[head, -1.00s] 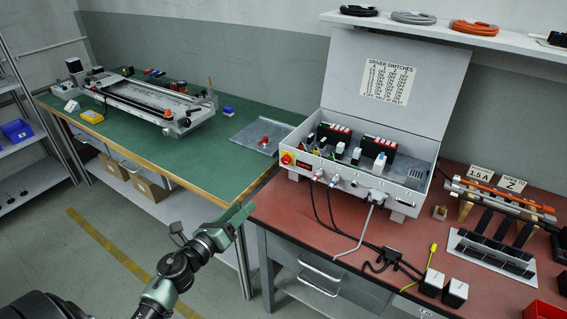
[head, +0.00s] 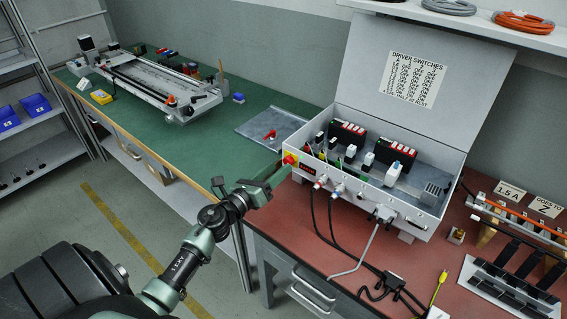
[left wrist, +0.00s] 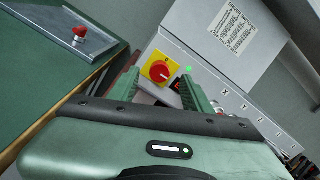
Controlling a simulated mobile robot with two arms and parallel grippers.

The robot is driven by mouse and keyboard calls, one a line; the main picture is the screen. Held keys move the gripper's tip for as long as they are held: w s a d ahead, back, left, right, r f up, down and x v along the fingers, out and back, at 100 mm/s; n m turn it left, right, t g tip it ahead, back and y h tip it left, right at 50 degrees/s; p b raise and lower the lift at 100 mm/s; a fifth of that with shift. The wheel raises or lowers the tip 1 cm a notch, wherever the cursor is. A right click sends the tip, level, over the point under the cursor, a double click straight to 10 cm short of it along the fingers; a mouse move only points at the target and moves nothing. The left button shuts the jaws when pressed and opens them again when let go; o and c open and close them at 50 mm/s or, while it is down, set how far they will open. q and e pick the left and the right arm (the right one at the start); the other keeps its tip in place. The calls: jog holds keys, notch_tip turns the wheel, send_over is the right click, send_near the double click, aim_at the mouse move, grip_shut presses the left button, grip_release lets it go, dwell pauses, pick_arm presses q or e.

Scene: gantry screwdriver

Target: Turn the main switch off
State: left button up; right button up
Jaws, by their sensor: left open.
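The main switch (head: 290,158) is a red rotary knob on a yellow plate. It sits at the left end of the front face of the grey control box (head: 426,222). In the left wrist view the main switch (left wrist: 159,70) shows between my fingers, a little beyond them. My left gripper (head: 276,175) is open and empty, just in front of and below the switch. In the left wrist view its green fingers (left wrist: 162,88) stand on either side of the knob. I cannot tell whether they touch it. My right gripper is not in view.
The box stands open on a red bench (head: 285,230), with cables (head: 333,245) hanging from its front. A green bench (head: 200,148) to the left holds a gantry (head: 150,82) and a metal plate with a red knob (head: 270,134). A shelf (head: 470,25) hangs above.

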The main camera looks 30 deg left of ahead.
aim_at(286, 162)
pick_arm(q)
jog(key=w, duration=0.2)
jog(key=shift+w+d, duration=0.15)
jog(key=shift+w, duration=0.4)
grip_shut()
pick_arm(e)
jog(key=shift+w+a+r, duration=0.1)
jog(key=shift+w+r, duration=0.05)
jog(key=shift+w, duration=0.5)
